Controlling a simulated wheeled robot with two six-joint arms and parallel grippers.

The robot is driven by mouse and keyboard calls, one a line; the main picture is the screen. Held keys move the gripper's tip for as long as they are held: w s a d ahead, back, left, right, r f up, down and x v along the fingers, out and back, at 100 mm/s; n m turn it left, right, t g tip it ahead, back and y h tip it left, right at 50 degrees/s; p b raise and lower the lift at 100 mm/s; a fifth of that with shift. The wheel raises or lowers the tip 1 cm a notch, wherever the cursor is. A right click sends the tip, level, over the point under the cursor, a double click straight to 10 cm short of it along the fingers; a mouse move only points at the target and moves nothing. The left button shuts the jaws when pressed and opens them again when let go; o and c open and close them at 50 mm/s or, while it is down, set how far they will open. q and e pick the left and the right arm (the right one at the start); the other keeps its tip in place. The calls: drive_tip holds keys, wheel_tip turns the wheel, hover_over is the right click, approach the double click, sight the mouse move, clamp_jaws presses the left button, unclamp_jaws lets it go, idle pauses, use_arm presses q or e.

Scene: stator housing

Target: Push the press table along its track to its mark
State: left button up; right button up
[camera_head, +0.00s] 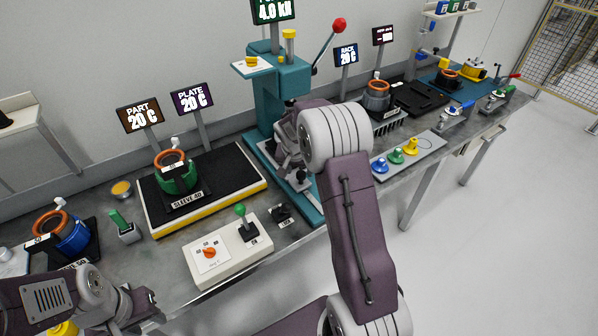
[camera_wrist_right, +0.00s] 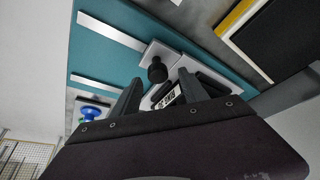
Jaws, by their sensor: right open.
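The teal press (camera_head: 268,100) stands at the middle of the bench. In the right wrist view its teal base (camera_wrist_right: 105,58) carries two pale track strips. The press table, a pale plate (camera_wrist_right: 188,66) with an upright black knob (camera_wrist_right: 157,72), sits on this base. In the head view my right arm hides most of it. My right gripper (camera_head: 290,150) is low in front of the press. In the wrist view its open fingers (camera_wrist_right: 160,84) are on either side of the knob; I cannot tell whether they touch. My left gripper (camera_head: 148,302) is at lower left, away from the press, its jaws unclear.
A black hot plate with yellow edge (camera_head: 160,222) bears a green sleeve (camera_head: 178,178) left of the press. A control box (camera_head: 215,262) with a green-knobbed lever stands in front. A red-knobbed press lever (camera_head: 328,45) rises behind. Coloured knobs on a white tray (camera_head: 425,150) are right.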

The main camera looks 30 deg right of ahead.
drive_tip(key=shift+d+f, duration=0.2)
drive_tip(key=shift+f, duration=0.35)
drive_tip(key=shift+d+f, duration=0.15)
drive_tip(key=shift+f, duration=0.35)
drive_tip(key=shift+w+f, duration=0.1)
drive_tip(key=shift+w, duration=0.1)
clamp_jaws()
idle(0.4)
